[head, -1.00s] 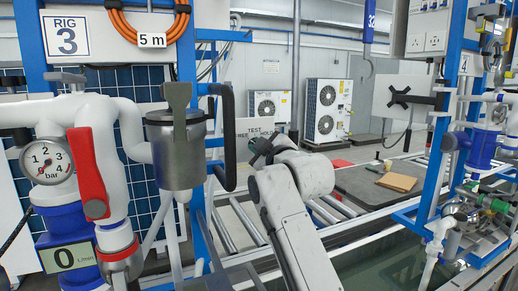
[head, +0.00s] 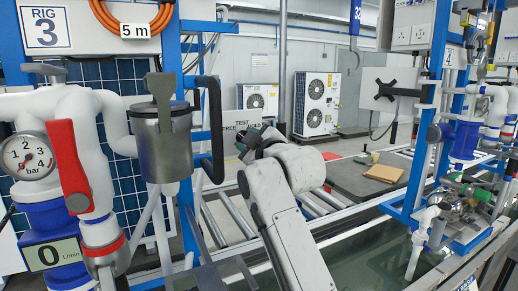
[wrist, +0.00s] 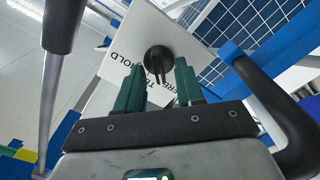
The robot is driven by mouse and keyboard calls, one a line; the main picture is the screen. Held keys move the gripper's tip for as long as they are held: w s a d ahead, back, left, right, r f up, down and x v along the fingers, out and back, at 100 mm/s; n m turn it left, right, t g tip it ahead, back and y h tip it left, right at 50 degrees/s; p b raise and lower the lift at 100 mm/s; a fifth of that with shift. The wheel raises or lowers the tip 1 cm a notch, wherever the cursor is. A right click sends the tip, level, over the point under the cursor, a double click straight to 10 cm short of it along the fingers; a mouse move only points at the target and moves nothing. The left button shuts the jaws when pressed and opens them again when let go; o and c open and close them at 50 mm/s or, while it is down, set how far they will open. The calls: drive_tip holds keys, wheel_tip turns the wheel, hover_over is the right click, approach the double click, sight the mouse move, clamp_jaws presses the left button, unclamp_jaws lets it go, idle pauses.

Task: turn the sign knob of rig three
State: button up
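The gripper also shows small in the head view (head: 248,140), at the sign's lower edge.
A dark bent handle (head: 213,130) and a metal canister (head: 165,140) stand left of my arm. The handle also rises close on the right in the wrist view (wrist: 275,105). A red lever (head: 68,165) and a gauge (head: 29,158) are further left. A roller conveyor (head: 225,220) lies behind.

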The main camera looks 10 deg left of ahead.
drive_tip(key=b+v, duration=0.1)
drive_tip(key=v, duration=0.8)
drive_tip(key=shift+s+d+b, duration=0.2)
drive_tip(key=shift+s+b, duration=0.1)
drive_tip(key=shift+b, duration=0.1)
drive_tip(key=s+d+f+m+g+h, duration=0.2)
drive_tip(key=s+d+f+m, duration=0.3)
drive_tip(key=f, duration=0.7)
drive_tip(key=s+d+f+m+g+h, duration=0.1)
drive_tip(key=s+d+f+g+h, duration=0.15)
drive_tip(key=d+f, duration=0.65)
drive_tip(key=s+d+f+m+g+h, duration=0.1)
drive_tip(key=s+d+f+m+h, duration=0.25)
drive_tip(key=f, duration=1.05)
drive_tip(key=s+d+f+m+g, duration=0.2)
drive_tip(key=s+d+f, duration=0.3)
drive_tip(key=s, duration=0.7)
drive_tip(key=s+d+f+m+g+h, duration=0.1)
drive_tip(key=s+d+f, duration=0.4)
drive_tip(key=s, duration=0.6)
drive_tip(key=s+d+f+m+g+h, duration=0.1)
drive_tip(key=s+d+f+m+g, duration=0.3)
drive_tip(key=s+f, duration=0.3)
drive_tip(key=s+d+g, duration=0.1)
drive_tip(key=s, duration=0.4)
drive_tip(key=shift+s+d, duration=0.3)
drive_tip(key=shift+d, duration=0.1)
drive_tip(key=shift+g, duration=0.25)
